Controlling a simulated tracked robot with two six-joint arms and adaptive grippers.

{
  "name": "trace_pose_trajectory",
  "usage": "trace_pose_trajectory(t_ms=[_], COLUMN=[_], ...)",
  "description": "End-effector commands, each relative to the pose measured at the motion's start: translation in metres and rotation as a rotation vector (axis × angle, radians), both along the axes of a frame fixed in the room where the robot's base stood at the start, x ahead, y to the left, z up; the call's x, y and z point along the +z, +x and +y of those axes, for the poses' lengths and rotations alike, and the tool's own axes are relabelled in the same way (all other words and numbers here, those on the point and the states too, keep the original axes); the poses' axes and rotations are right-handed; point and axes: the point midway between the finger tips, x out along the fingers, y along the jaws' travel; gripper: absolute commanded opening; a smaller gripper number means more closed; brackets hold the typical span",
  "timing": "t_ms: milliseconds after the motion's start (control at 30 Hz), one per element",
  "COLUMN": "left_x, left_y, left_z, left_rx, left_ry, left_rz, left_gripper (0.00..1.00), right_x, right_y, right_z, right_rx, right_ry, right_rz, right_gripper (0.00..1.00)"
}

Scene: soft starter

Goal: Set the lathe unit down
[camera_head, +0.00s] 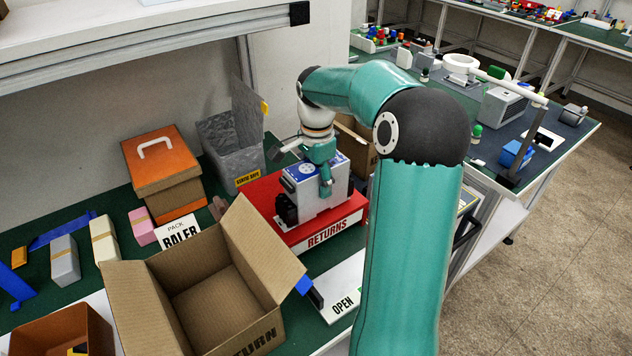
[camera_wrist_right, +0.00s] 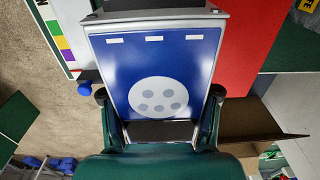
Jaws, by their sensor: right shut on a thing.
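The lathe unit, a grey box with a blue top and a black part on its near left side (camera_head: 315,200), is at the red RETURNS tray (camera_head: 285,233) in the head view. It looks upright over the tray; I cannot tell whether its underside touches it. My right gripper (camera_head: 325,182) reaches down from above and is shut on it. In the right wrist view my right gripper (camera_wrist_right: 160,95) has a finger on each side of the unit's blue face (camera_wrist_right: 155,60), which has a pale disc with several dots. My left gripper is not in view.
An open cardboard box (camera_head: 205,285) stands in front left of the tray. A grey metal bin (camera_head: 228,145) with its lid up is behind, beside an orange-lidded box (camera_head: 163,165). A white OPEN panel (camera_head: 345,290) lies in front. A shelf (camera_head: 130,40) overhangs the back left.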

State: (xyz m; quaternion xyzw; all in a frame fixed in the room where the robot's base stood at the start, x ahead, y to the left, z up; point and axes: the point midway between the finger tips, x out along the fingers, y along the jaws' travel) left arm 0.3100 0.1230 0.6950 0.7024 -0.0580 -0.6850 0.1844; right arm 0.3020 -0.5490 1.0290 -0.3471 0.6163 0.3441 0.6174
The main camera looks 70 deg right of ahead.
Motion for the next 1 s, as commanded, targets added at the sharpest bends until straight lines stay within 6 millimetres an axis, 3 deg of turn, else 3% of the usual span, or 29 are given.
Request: trace_pose_trajectory(t_ms=[333,367,500,867,1000], left_x=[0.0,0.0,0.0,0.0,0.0], left_y=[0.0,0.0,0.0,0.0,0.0], left_z=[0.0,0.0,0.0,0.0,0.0], left_rx=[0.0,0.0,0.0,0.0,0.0], left_ry=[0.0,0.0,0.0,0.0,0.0], left_rz=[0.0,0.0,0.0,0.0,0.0], left_gripper=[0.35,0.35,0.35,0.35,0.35], right_x=[-0.004,-0.005,-0.005,-0.003,0.008], right_y=[0.0,0.0,0.0,0.0,0.001], right_z=[0.0,0.0,0.0,0.0,-0.001], right_rx=[-0.001,-0.001,0.0,0.0,0.0], right_ry=[-0.002,-0.001,-0.001,-0.001,-0.003], right_rz=[-0.002,-0.001,-0.001,-0.001,-0.003], right_gripper=[0.0,0.64,0.88,0.88,0.88])
